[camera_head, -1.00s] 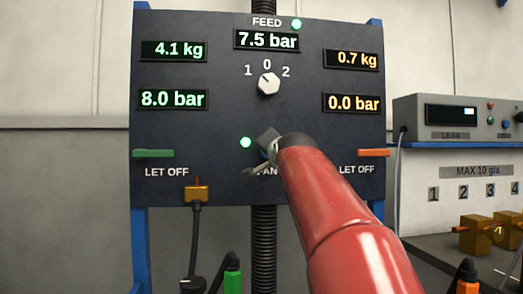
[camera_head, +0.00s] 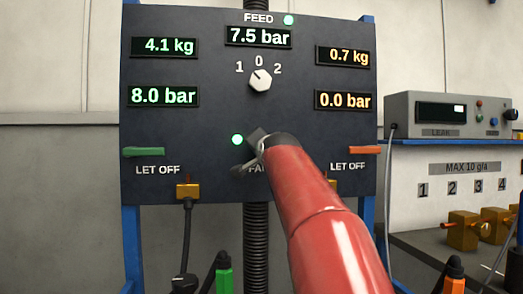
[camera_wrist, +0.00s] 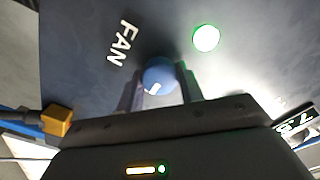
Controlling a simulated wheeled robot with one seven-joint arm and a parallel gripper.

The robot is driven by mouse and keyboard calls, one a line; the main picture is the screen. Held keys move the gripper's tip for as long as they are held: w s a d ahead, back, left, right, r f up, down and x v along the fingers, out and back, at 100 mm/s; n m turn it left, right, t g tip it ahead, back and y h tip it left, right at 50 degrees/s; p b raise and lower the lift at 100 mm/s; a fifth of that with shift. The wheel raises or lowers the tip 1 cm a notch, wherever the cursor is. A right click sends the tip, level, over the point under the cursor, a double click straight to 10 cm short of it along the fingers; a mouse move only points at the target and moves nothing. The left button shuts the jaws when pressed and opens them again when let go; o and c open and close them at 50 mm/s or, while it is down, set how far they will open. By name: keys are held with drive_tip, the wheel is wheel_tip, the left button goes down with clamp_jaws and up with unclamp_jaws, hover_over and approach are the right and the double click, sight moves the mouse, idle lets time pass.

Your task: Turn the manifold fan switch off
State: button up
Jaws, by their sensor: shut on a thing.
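The fan switch is a round blue knob (camera_wrist: 160,77) with a white mark on its face, seen in the wrist view beside the word FAN on the dark panel. My gripper (camera_wrist: 158,82) has its two fingers on either side of this knob and is shut on it. A green lamp (camera_wrist: 206,38) next to the knob is lit; it also shows in the head view (camera_head: 237,140). In the head view my gripper (camera_head: 254,148) is at the panel's lower middle, and my red arm hides the knob and part of the FAN label.
The panel (camera_head: 220,110) also carries a white feed knob (camera_head: 260,79), a green let-off lever (camera_head: 144,152) at left and an orange one (camera_head: 364,150) at right. Brass fittings (camera_head: 188,190) sit below. A bench with a meter box (camera_head: 445,116) stands at right.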

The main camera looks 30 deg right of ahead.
drive_tip(key=shift+n, duration=0.4)
drive_tip(key=shift+n+b, duration=1.1)
drive_tip(key=shift+n, duration=7.4)
drive_tip(key=o, duration=1)
drive_tip(key=shift+s, duration=0.1)
